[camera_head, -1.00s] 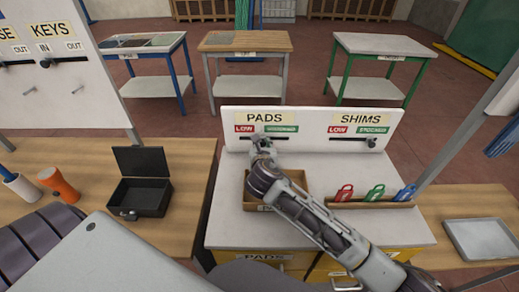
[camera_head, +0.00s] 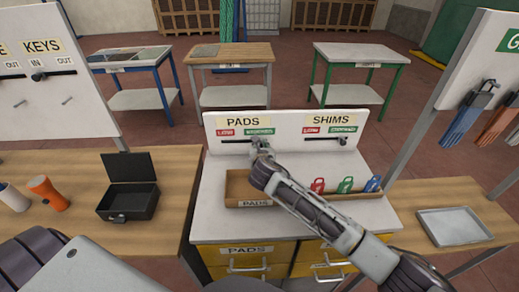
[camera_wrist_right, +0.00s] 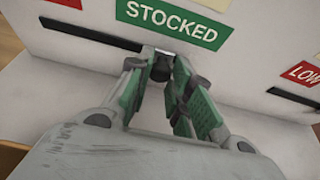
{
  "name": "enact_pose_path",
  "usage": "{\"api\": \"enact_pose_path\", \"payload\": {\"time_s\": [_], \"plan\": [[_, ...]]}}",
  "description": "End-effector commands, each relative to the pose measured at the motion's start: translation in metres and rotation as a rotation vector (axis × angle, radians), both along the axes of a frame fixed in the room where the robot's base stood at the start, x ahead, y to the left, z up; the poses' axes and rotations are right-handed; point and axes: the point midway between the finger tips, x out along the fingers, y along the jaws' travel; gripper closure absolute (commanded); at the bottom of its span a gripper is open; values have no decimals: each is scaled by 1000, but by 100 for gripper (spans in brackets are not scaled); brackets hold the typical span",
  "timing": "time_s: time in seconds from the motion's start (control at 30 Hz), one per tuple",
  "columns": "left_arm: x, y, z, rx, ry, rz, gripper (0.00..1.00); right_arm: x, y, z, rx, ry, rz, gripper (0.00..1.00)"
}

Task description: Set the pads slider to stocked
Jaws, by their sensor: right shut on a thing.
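The white pads board (camera_head: 215,143) stands at the back of the middle bench, with a PADS sign, a red LOW label (camera_head: 226,132) and a green STOCKED label (camera_head: 259,131). In the wrist view the STOCKED label (camera_wrist_right: 172,22) is just above the dark slot (camera_wrist_right: 90,34). The dark slider knob (camera_wrist_right: 161,68) sits below that label, with the slot showing to its left. My right gripper (camera_head: 262,148) is shut on the knob, its green-padded fingers (camera_wrist_right: 160,80) on both sides. The slot just right of the knob is hidden. My left gripper is out of view.
The shims slider (camera_head: 343,141) is to the right on the same board. An open black box (camera_head: 128,200) is on the left bench, a grey tray (camera_head: 452,228) on the right.

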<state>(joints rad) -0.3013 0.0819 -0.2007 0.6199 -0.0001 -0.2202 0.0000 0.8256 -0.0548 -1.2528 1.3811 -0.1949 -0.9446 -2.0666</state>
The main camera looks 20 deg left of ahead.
Motion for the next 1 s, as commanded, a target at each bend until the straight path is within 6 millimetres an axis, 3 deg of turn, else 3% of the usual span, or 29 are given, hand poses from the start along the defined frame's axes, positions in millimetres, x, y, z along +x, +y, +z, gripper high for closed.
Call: {"api": "enact_pose_path", "payload": {"time_s": [0.03,0.07,0.2,0.67,1.0], "plan": [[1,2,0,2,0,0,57,2,-3,-1,-4,-1,-6,100],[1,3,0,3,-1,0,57,3,-3,-1,-4,-1,-7,75],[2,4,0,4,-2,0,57,2,-3,-1,-4,-1,-6,57],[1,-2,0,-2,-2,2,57,0,-2,0,-2,-1,-2,56],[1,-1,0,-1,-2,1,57,-14,-9,7,-1,-2,-1,56]]}}
